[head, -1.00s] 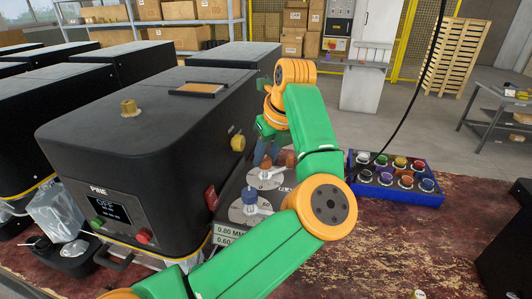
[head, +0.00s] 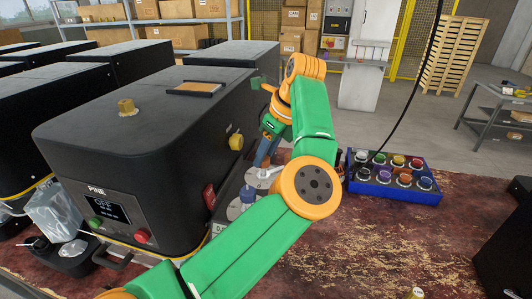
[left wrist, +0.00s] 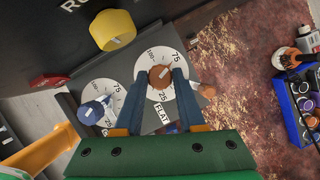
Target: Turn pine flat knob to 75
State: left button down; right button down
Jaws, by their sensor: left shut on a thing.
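The pine seamer (head: 130,140) is a black box with PINE on its front and a small screen reading OFF. The flat knob (left wrist: 161,78) is brown-orange on a white dial (left wrist: 150,92) labelled FLAT, with 75 at upper right, 100 at upper left and 25 below. My left gripper (left wrist: 160,76) is shut on the flat knob, one finger on each side. The knob's pale mark seems to point towards the upper right, near 75; its exact reading is unclear. In the head view my arm covers most of that dial (head: 256,182).
Beside it are a blue knob (left wrist: 93,110) on its own dial and a yellow knob (left wrist: 113,30) on the machine's side. A second brown knob (left wrist: 207,90) is partly hidden by a finger. A blue tray (head: 395,194) of coloured knobs stands right on the worn red bench (head: 400,240).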

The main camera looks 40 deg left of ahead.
pick_arm(q)
jog(key=c, duration=0.5)
grip_release()
jog(key=shift+a, duration=0.1)
jog(key=v, duration=0.7)
